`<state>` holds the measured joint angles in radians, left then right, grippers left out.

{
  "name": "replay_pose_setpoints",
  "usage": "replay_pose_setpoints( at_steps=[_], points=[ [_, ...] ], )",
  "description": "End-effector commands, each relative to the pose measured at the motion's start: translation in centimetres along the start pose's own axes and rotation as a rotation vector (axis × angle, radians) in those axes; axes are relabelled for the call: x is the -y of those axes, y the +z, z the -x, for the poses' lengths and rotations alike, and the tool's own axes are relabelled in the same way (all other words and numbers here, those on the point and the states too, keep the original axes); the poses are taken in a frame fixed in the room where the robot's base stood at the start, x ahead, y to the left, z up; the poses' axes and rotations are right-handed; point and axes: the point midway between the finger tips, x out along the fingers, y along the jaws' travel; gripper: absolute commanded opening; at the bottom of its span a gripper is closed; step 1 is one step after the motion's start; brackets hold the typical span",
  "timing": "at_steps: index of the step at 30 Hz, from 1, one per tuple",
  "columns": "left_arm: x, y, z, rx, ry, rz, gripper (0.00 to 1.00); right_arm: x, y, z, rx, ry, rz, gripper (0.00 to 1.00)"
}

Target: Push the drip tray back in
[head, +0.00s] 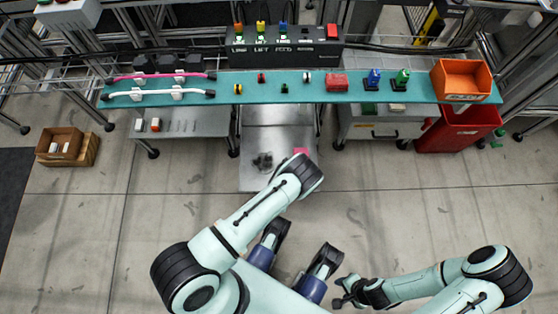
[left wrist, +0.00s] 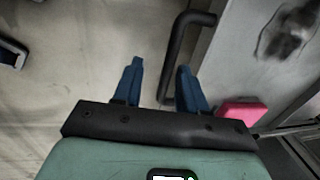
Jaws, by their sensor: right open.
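The drip tray (head: 262,140) is a grey metal sheet sticking out from under the teal workbench, with a dark stain on it. It also shows in the left wrist view (left wrist: 239,60), with a black bar handle (left wrist: 187,45) along its edge. My left gripper (left wrist: 160,64) has its two blue fingers apart and empty, with the handle showing between and beyond them; I cannot tell if they touch it. In the head view my left arm's wrist hides this gripper and the handle. My right gripper (head: 341,290) is open and empty, low over the floor, well away from the tray.
A pink block (left wrist: 243,112) lies at the tray. The teal workbench (head: 218,92) carries hoses, buttons and an orange bin (head: 461,80). A red bin (head: 460,128) stands at right, cardboard boxes (head: 66,147) at left. The floor in front is clear.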

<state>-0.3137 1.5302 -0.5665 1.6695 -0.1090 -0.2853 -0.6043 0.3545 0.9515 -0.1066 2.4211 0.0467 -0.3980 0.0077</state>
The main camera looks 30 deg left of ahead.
Motion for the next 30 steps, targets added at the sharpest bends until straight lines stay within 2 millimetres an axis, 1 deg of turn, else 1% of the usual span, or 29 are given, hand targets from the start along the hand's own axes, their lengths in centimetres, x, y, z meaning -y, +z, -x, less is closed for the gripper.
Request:
replay_pose_setpoints(
  at_steps=[1, 3, 9, 13, 21, 23, 26, 27, 29, 30],
  points=[
    [0.5, -0.2, 1.5, -0.004, -0.007, 0.002, 0.4, 0.1, 0.1, 0.7, -0.002, -0.001, 0.001, 0.48],
    [0.6, -0.2, 2.5, -0.004, -0.007, 0.003, 0.4, 0.1, 0.2, 1.1, -0.003, -0.002, 0.001, 0.48],
    [0.6, -0.2, 4.3, -0.005, -0.009, 0.003, 0.4, 0.2, 0.3, 1.7, -0.005, -0.003, 0.001, 0.48],
    [0.6, -0.2, 4.7, -0.006, -0.01, 0.003, 0.4, 0.2, 0.3, 1.8, -0.005, -0.003, 0.001, 0.48],
    [0.7, -0.2, 4.7, -0.006, -0.01, 0.003, 0.4, 0.2, 0.3, 1.8, -0.005, -0.003, 0.001, 0.48],
    [0.8, -0.2, 5.1, -0.007, -0.011, 0.003, 0.4, 0.3, 0.3, 2.2, -0.007, -0.004, 0.002, 0.48],
    [1.4, -0.3, 7.3, -0.011, -0.018, 0.003, 0.4, 0.7, 0.6, 4.3, -0.015, -0.01, 0.005, 0.48],
    [1.7, -0.3, 8.6, -0.013, -0.022, 0.004, 0.4, 1.0, 0.7, 5.5, -0.019, -0.013, 0.008, 0.48],
    [2.3, -0.4, 10.5, -0.016, -0.028, 0.003, 0.4, 1.4, 0.8, 7.2, -0.025, -0.018, 0.011, 0.48],
    [1.8, -0.2, 10.7, -0.012, -0.029, -0.011, 0.4, 2.9, 0.6, 6.7, -0.038, -0.047, 0.041, 0.48]
  ],
)
